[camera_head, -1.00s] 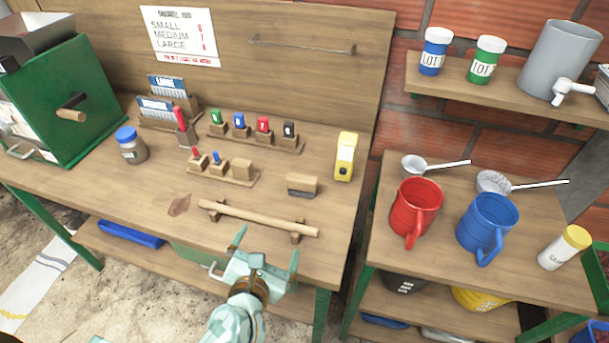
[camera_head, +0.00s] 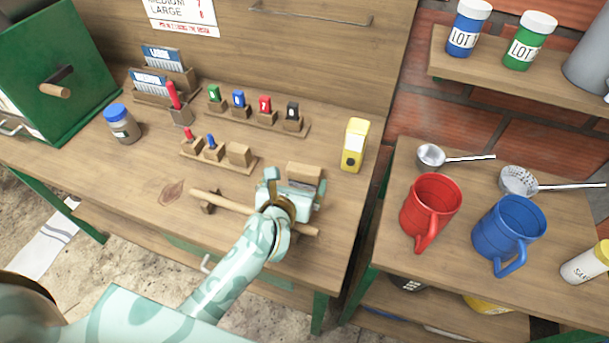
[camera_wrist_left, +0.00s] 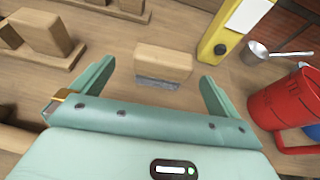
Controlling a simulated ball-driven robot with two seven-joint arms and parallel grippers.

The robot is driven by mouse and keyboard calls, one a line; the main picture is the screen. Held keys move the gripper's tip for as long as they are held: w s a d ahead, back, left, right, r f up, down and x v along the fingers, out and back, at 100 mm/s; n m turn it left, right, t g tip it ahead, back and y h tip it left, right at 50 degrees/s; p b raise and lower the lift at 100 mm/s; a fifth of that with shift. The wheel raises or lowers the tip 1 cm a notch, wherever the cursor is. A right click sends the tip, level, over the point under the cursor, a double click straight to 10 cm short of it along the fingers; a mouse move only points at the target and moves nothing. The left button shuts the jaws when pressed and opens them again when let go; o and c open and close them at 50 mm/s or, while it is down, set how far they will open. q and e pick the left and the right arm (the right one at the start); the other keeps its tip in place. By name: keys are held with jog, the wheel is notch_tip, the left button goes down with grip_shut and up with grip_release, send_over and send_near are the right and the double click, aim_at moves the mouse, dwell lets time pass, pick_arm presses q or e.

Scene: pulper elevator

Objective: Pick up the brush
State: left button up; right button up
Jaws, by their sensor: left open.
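The brush is a small wooden block with a dark grey underside. In the head view the brush (camera_head: 305,174) stands on the wooden workbench, partly hidden behind my left gripper (camera_head: 293,186). In the left wrist view the brush (camera_wrist_left: 163,64) lies just ahead of and between the two spread fingers of my left gripper (camera_wrist_left: 157,82). The fingers are open and hold nothing. My right gripper is in none of the views.
A wooden rod (camera_head: 228,203) on two small supports lies under my left wrist. A yellow device (camera_head: 354,146) stands close to the right of the brush. Wooden stamp holders (camera_head: 225,157) stand to the left. Red (camera_head: 430,208) and blue (camera_head: 508,230) jugs are on the right-hand table.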

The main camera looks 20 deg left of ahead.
aim_at(302, 175)
pick_arm(q)
jog(key=shift+w+f, duration=0.15)
jog(key=shift+w, duration=0.1)
jog(key=x, duration=0.2)
jog(key=b+x, duration=0.1)
jog(key=x, duration=0.2)
jog(key=shift+d, duration=0.2)
jog(key=shift+s, duration=0.1)
jog(key=c, duration=1.1)
jog(key=shift+o, duration=0.2)
